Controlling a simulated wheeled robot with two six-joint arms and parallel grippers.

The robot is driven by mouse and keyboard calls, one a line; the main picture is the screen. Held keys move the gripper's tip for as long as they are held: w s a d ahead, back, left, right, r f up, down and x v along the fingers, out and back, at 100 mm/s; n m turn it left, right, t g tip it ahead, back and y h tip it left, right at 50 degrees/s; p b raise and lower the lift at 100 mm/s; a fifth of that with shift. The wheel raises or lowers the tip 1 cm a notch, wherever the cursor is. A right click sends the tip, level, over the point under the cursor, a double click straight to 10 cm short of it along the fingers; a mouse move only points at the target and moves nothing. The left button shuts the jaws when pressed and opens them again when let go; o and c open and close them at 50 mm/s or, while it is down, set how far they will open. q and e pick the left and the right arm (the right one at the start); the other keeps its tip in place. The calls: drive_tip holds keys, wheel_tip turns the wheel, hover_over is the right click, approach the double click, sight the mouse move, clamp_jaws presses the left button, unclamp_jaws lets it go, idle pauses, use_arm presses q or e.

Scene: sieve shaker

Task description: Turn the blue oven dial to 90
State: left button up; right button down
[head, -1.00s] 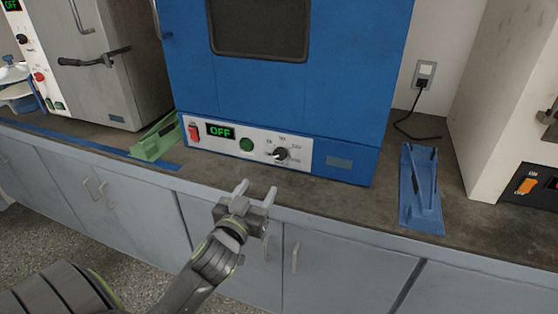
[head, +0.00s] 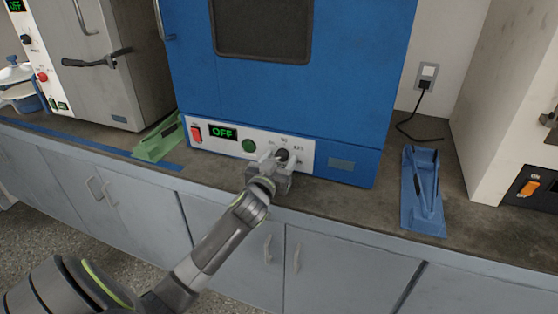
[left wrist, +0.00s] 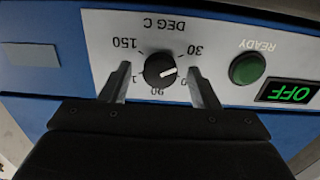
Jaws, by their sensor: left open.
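The blue oven (head: 290,95) stands on the counter with a white control panel along its bottom. Its black dial (head: 282,154) is partly covered by my left gripper (head: 278,162). In the left wrist view, which is upside down, the dial (left wrist: 160,70) shows between the two fingers of my left gripper (left wrist: 159,76). The jaws are open, one finger on each side, with a visible gap to the knob. The dial's white pointer line lies between the 30 mark and the partly hidden 60 mark. The 90 mark is partly behind the gripper. My right gripper is out of view.
The panel also has a green OFF display (head: 222,132), a red switch (head: 196,133) and a green READY button (head: 249,146). A green stand (head: 160,140) and a blue stand (head: 423,190) flank the oven. A grey oven (head: 110,80) stands at left.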

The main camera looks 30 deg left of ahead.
use_arm(q)
drive_tip(key=c, duration=1)
drive_tip(key=shift+o, duration=0.2)
